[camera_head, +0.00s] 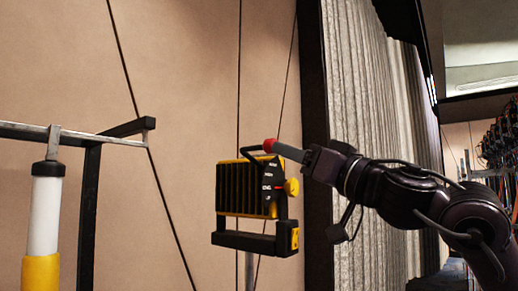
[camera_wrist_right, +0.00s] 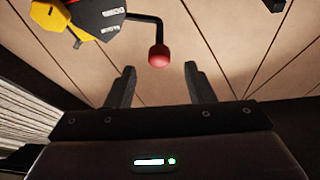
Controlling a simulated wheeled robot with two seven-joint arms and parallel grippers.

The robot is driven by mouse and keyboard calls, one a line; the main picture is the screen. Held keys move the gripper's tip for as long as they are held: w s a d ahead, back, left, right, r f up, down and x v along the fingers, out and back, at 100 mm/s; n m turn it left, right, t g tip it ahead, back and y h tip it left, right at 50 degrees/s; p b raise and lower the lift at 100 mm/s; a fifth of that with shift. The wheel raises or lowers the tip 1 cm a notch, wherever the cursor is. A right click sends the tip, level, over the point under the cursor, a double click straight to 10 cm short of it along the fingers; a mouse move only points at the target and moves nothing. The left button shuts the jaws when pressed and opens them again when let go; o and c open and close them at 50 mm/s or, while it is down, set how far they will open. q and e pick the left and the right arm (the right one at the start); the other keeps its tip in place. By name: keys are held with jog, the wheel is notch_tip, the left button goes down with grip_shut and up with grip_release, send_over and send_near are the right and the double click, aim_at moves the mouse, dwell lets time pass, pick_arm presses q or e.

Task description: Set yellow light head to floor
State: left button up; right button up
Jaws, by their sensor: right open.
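The yellow light head (camera_head: 228,190) is a black-ribbed lamp with yellow trim, a yellow side knob and a black lower bracket. It sits on top of a thin pole (camera_head: 249,272) in the head view. A bent black handle with a red ball end (camera_head: 269,145) rises from its top. My right gripper (camera_head: 287,151) reaches in from the right, close to the red ball. In the right wrist view the light head (camera_wrist_right: 95,14) is partly cut off at the top. There the gripper (camera_wrist_right: 160,78) is open and empty, with the red ball just beyond its fingertips. My left gripper is out of view.
A white and yellow tube lamp (camera_head: 44,215) hangs from a metal rail (camera_head: 75,135) on a black post at the left. A pale pleated curtain (camera_head: 365,100) and dark frame stand behind my right arm. A beige wall with dark lines is behind.

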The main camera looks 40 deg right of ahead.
aim_at(267, 144)
jog(key=p+x, duration=0.5)
jog(key=x, duration=0.2)
jog(key=shift+s+r, duration=0.1)
jog(key=shift+r, duration=0.1)
jog(key=shift+w, duration=0.45)
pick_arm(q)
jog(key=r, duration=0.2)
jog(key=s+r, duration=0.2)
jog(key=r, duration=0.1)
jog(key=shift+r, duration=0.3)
pick_arm(e)
grip_shut()
